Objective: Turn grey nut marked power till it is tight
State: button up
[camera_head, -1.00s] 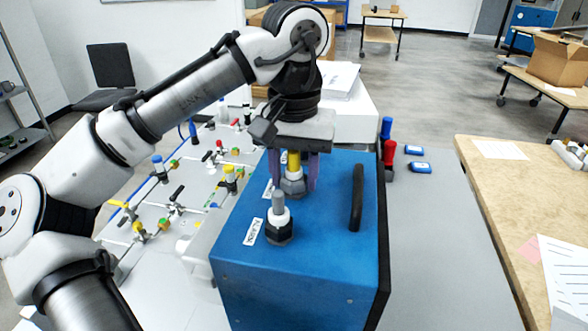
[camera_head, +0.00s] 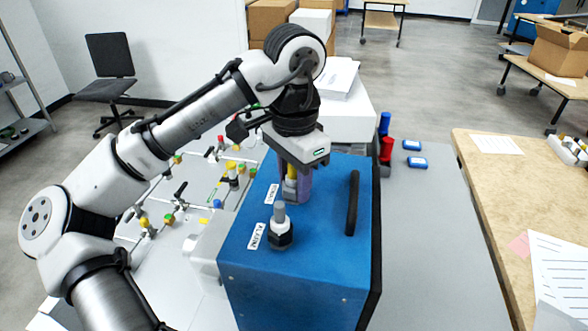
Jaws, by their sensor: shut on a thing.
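The blue analyser box (camera_head: 315,260) stands on the bench with two fittings on its top. My gripper (camera_head: 296,192) points down at the rear fitting, its purple fingers shut around the grey nut there. The fingers hide most of this nut; a yellow part (camera_head: 291,174) shows above it, between the fingers. A small white label (camera_head: 271,194) lies left of it, too small to read surely. The front fitting (camera_head: 280,234) has a dark nut, white collar and grey stem, apart from my gripper. Its label (camera_head: 257,236) seems to read ALARM.
A black handle (camera_head: 353,203) stands up on the box's right side, close to my gripper. A panel of valves and tubing (camera_head: 190,195) lies left. Red (camera_head: 387,150) and blue (camera_head: 384,124) cylinders stand behind right. The grey bench (camera_head: 440,240) right of the box is clear.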

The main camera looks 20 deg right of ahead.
jog(key=m, duration=1.1)
jog(key=shift+m, duration=0.4)
jog(key=m, duration=0.4)
jog(key=o, duration=0.9)
jog(key=shift+n, duration=0.3)
